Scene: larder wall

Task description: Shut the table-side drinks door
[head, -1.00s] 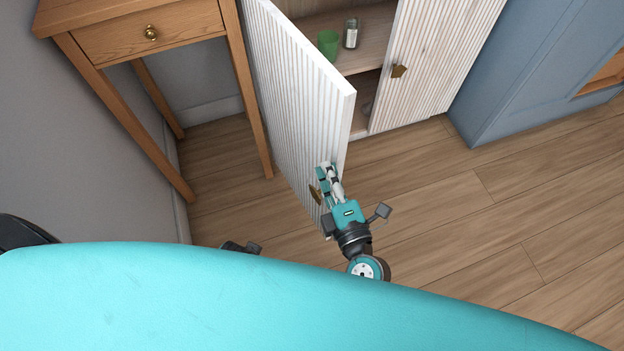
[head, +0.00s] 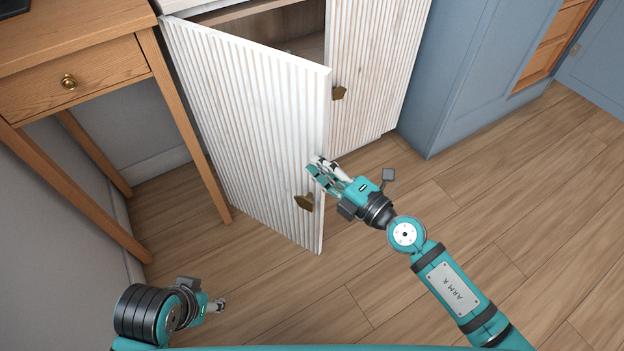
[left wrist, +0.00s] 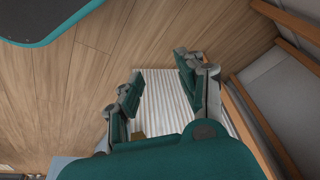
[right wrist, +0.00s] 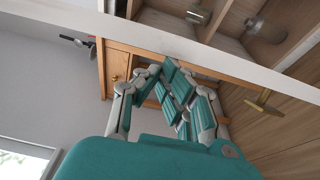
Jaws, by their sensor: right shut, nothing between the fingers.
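The table-side drinks door (head: 250,120) is a white ribbed panel with a brass knob (head: 304,202). It stands partly open beside the wooden table. The other ribbed door (head: 375,70), also with a brass knob (head: 339,93), looks shut. My right gripper (head: 318,168) is shut and empty at the open door's free edge, just above the knob; I cannot tell if it touches. In the right wrist view the fingers (right wrist: 172,75) reach up to the door's white edge (right wrist: 220,60). My left gripper (head: 218,305) is low at the front left; its fingers (left wrist: 158,90) are apart and empty.
The wooden table (head: 75,75) with a drawer stands left of the open door, its leg close to the panel. A blue cabinet (head: 470,70) stands at the right. The wood floor (head: 430,230) in front is clear.

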